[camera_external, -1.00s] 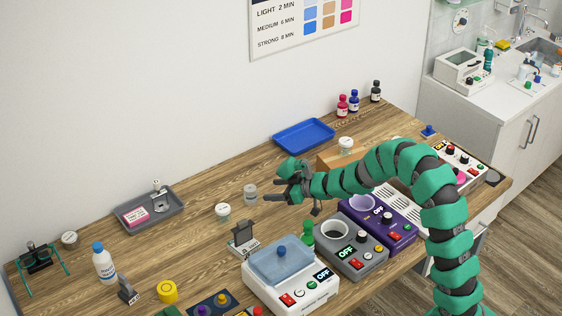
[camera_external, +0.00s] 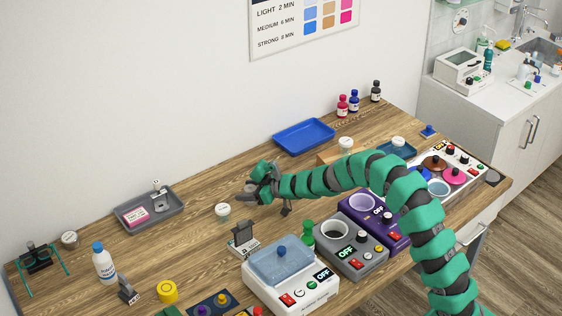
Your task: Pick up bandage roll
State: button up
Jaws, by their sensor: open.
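My gripper (camera_external: 250,193) is open above the wooden table, left of the middle, with its fingers pointing left. It is at the place of a small pale cylinder (camera_external: 251,187), which looks most like the bandage roll. The fingers hide most of this cylinder, and I cannot tell whether they touch it. A jar with a white lid (camera_external: 222,210) stands just left of and nearer than the fingers.
A grey tray (camera_external: 178,205) with a pink-labelled box is at left, a blue tray (camera_external: 318,133) behind. A white device (camera_external: 290,290), a grey heater (camera_external: 350,262) and a purple heater (camera_external: 385,238) stand in front. A yellow roll (camera_external: 167,291) and a bottle (camera_external: 103,265) are front left.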

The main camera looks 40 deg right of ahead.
jog(key=shift+w+a, duration=0.2)
jog(key=shift+w, duration=0.15)
jog(key=shift+f, duration=0.1)
jog(key=c, duration=1.1)
jog(key=shift+o, duration=0.2)
